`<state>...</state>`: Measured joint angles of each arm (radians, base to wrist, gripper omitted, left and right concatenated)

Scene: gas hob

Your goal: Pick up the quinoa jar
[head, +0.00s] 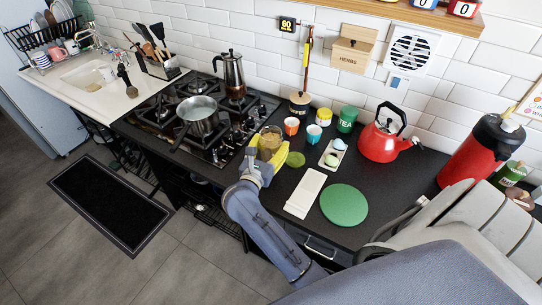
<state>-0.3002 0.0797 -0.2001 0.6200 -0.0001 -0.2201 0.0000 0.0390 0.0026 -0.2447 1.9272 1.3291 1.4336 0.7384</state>
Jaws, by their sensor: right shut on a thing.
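The quinoa jar (269,141), a clear jar with tan grains, is in the middle of the head view, near the right edge of the hob. My right gripper (266,157) has its yellow fingers closed around the jar's sides. The fingers hide the lower part of the jar, so I cannot tell whether its base touches the counter. My left gripper is not in view.
Close around stand an orange cup (291,126), a blue cup (314,133) and a green tea tin (347,119). A red kettle (381,141), white board (305,193) and green round mat (344,204) lie to the right.

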